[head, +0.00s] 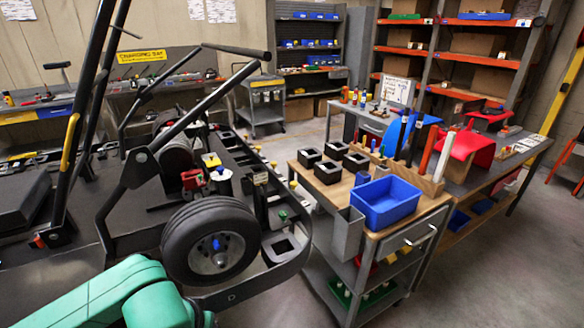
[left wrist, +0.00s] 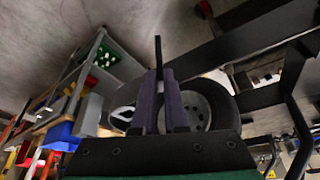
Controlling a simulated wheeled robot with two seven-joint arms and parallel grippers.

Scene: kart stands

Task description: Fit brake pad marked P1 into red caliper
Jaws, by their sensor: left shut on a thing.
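A red caliper (head: 192,181) sits on the kart, behind the front wheel (head: 210,242). My green left arm comes in at the lower left of the head view, and its gripper is not visible there. In the left wrist view my left gripper (left wrist: 161,78) is shut on a thin dark plate (left wrist: 158,52), seen edge-on. No marking shows on it, so I cannot tell whether it is P1. The wheel (left wrist: 222,105) shows behind the fingers, apart from the plate as far as I can tell. The red caliper is not distinguishable in the wrist view. My right gripper is not in view.
A wood-topped cart (head: 400,222) right of the kart carries a blue bin (head: 385,202), black square holders (head: 328,172) and upright tools. The kart's black side frame (head: 275,268) and slanted bars (head: 190,118) stand around the wheel. Floor is free at the lower right.

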